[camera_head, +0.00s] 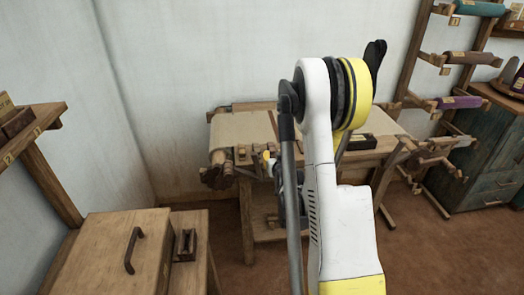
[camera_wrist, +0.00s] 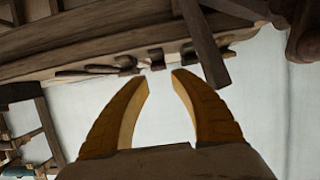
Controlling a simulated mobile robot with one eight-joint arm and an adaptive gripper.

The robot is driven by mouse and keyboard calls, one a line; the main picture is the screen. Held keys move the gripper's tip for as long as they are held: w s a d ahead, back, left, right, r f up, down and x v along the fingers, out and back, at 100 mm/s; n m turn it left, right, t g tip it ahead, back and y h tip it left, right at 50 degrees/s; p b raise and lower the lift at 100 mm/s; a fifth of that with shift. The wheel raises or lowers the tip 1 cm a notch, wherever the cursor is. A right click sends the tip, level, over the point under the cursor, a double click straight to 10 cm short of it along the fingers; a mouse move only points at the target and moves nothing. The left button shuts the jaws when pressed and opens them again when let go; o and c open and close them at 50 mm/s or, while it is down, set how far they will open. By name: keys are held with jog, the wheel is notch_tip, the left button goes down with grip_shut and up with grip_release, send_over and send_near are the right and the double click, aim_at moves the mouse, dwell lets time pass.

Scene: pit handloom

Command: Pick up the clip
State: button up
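In the wrist view, my gripper (camera_wrist: 158,73) is open, with two curved yellow fingers apart and nothing between them. Several small dark pieces sit along a wooden edge beyond the fingertips, among them a middle piece (camera_wrist: 156,58). Any of them might be the clip; I cannot tell which. In the head view, small wooden pieces (camera_head: 241,154) stand at the front left of the loom table (camera_head: 248,212). My arm hides most of my gripper there and part of the tabletop.
A wooden chest (camera_head: 108,250) with a handle is front left. A rack with coloured rolls (camera_head: 460,103) and a green cabinet (camera_head: 490,160) stand right. Floor shows between.

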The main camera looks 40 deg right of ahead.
aim_at(272, 148)
jog(key=x, duration=0.3)
jog(key=shift+s, duration=0.1)
jog(key=b+x, duration=0.3)
jog(key=x, duration=0.3)
jog(key=shift+d+r, duration=0.1)
jog(key=shift+r, duration=0.15)
grip_shut()
